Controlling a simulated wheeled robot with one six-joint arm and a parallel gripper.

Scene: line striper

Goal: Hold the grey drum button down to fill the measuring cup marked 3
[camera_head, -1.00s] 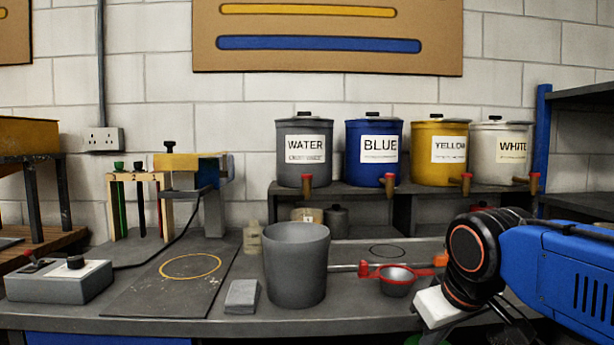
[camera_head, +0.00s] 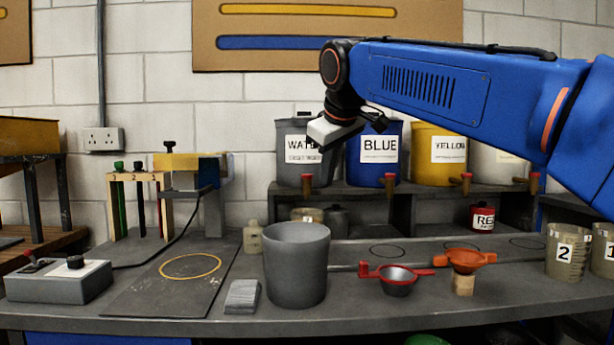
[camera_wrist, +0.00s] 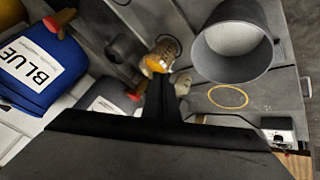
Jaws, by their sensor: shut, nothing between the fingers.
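The grey drum (camera_head: 296,140) labelled WATER stands on the shelf. Its tap (camera_head: 307,181), with a red top, points forward; the tap also shows in the wrist view (camera_wrist: 136,93). A small yellowish cup (camera_head: 305,214) is below that tap, partly hidden by the grey bucket; it also shows in the wrist view (camera_wrist: 159,62). Its mark is not readable. My gripper (camera_wrist: 161,80) is shut and empty, in front of the drum and above the cup, close to the tap in the wrist view. I cannot tell that it touches the tap. In the head view its fingers are not clear.
The grey bucket (camera_head: 296,270) stands in front of the cup. The blue drum (camera_head: 374,155) and yellow drum (camera_head: 437,140) are to the right. A red strainer (camera_head: 397,279), an orange funnel (camera_head: 465,261) and the cup marked 2 (camera_head: 564,255) are on the bench.

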